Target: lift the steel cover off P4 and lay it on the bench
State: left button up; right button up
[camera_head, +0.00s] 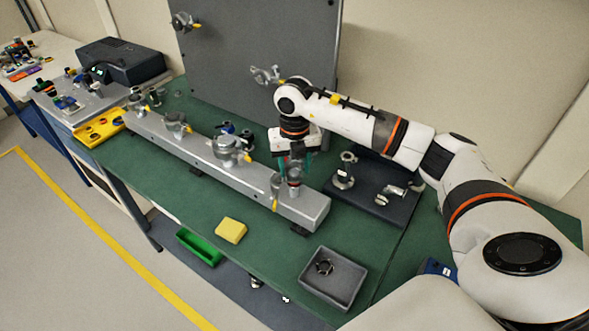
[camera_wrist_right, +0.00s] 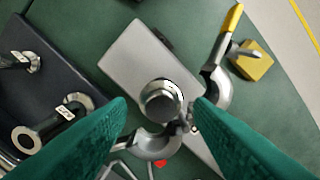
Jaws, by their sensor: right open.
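The steel cover (camera_wrist_right: 161,101) is a round silver cap on a port at the right end of the grey rail (camera_wrist_right: 140,50). I take this port to be P4; its label is not readable. A hinged clamp (camera_wrist_right: 218,90) with a yellow handle hangs open around the port. My right gripper (camera_head: 297,170) is above the port, pointing down. In the right wrist view its green fingers (camera_wrist_right: 160,108) are apart on either side of the cover, with nothing visibly gripped. In the head view the fingers partly hide the port. My left gripper is not in view.
The green bench (camera_head: 190,195) has bare room in front of the rail. A grey tray (camera_head: 335,290) with a dark ring, a yellow block (camera_head: 230,230) and a green bin (camera_head: 199,247) lie in front. A dark board (camera_head: 365,195) with metal fittings is to the right. A grey panel (camera_head: 235,50) stands behind.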

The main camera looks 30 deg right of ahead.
jog(key=shift+f, duration=0.5)
jog(key=c, duration=0.8)
